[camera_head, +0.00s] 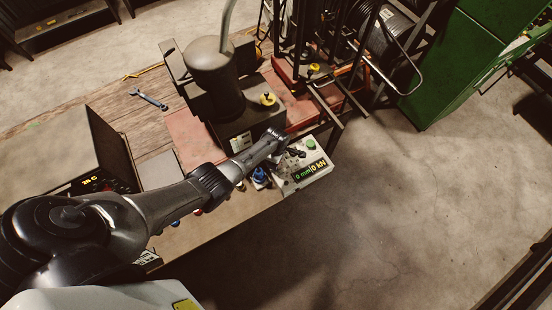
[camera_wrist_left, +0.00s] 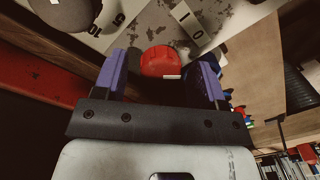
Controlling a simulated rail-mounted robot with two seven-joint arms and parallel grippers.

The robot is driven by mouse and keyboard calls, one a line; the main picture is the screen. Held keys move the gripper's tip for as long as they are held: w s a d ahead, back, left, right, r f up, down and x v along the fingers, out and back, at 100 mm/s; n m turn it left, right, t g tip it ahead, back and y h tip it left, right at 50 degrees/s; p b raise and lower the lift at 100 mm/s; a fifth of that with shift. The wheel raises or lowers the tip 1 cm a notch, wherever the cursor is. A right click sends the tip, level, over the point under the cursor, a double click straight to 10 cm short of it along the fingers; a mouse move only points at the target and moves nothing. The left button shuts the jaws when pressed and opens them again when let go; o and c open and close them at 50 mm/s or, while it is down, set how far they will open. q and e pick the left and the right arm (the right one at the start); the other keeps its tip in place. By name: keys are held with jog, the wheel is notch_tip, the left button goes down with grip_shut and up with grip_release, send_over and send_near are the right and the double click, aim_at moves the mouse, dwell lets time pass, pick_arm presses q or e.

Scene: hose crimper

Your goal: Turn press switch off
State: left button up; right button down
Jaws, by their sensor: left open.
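In the left wrist view a red knob (camera_wrist_left: 160,60) sits on a worn light panel (camera_wrist_left: 150,30) with dark markings. It has a small white mark on its near edge. My left gripper (camera_wrist_left: 162,74) is open, with one purple-padded finger on each side of the knob; I cannot tell whether they touch it. The red knob is hidden there. My right gripper is out of view.
The dark press (camera_head: 215,80) stands behind the control box, with a yellow-topped knob (camera_head: 267,99) beside it. A blue object (camera_head: 260,176) is left of the box. A wrench (camera_head: 150,99) lies on the bench. Open floor (camera_head: 400,220) is at the right.

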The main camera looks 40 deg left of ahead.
pick_arm(q)
notch_tip(320, 180, up, 14)
jog(key=p, duration=0.1)
jog(key=shift+w, duration=0.35)
jog(key=shift+a+f, duration=0.1)
dwell(0.8)
